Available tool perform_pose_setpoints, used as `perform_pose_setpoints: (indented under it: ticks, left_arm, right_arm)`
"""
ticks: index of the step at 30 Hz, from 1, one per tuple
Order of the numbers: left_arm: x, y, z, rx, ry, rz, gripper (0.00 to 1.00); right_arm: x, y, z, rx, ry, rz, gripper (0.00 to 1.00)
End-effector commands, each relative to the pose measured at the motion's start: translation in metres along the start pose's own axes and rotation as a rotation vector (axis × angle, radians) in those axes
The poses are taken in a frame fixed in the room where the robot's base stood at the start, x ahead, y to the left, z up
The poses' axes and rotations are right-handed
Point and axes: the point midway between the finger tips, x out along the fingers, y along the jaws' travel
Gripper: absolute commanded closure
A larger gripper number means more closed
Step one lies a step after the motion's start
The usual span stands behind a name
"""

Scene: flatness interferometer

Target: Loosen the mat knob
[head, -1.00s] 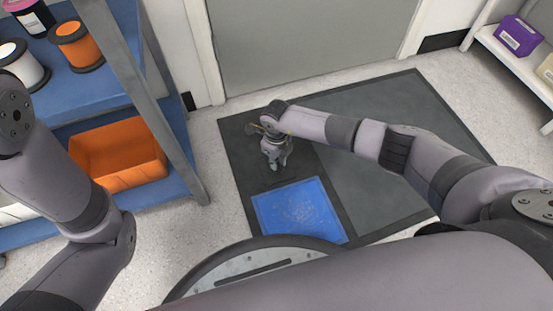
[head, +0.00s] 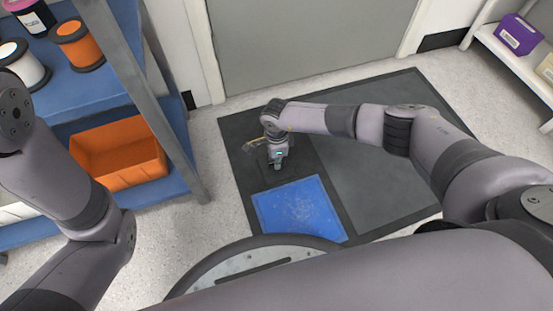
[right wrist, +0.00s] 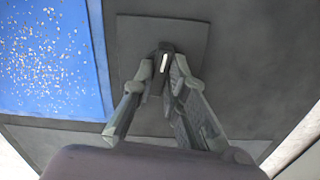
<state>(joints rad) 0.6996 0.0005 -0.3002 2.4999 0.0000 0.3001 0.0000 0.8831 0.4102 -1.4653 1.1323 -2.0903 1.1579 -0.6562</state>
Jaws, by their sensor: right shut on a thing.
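The mat knob (right wrist: 166,64) is a small black knob with a white mark. It stands on a dark square plate (right wrist: 190,35) in the right wrist view. My right gripper (right wrist: 161,75) is shut on it, one finger on each side. In the head view my right gripper (head: 278,166) points down at the dark part of the floor mat (head: 375,165), and the knob is hard to make out there. My left arm comes in from the left, but its gripper is out of the picture.
A blue sticky pad (head: 300,210) with specks lies on the mat just in front of the right gripper. A shelf with an orange bin (head: 118,155) and spools stands at the left. A grey door (head: 300,45) is behind. A purple box (head: 518,35) sits on a shelf at the right.

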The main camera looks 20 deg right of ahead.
Motion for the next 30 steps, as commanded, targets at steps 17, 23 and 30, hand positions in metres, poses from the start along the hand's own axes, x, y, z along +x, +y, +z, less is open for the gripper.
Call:
perform_pose_setpoints:
  ticks: [17,23,30]
  left_arm:
    - [-0.0007,0.0002,-0.0005,0.000,0.001,0.000,0.60]
    - [-0.0007,0.0002,-0.0005,0.000,0.001,0.000,0.60]
    - [-0.0007,0.0002,-0.0006,0.000,0.001,0.000,0.60]
  right_arm:
    - [-0.0001,-0.0002,-0.0003,-0.120,0.001,0.000,1.00]
    - [-0.0001,-0.0001,-0.0003,-0.119,0.000,0.000,1.00]
    - [-0.0001,-0.0001,-0.0002,-0.118,0.000,0.000,0.74]
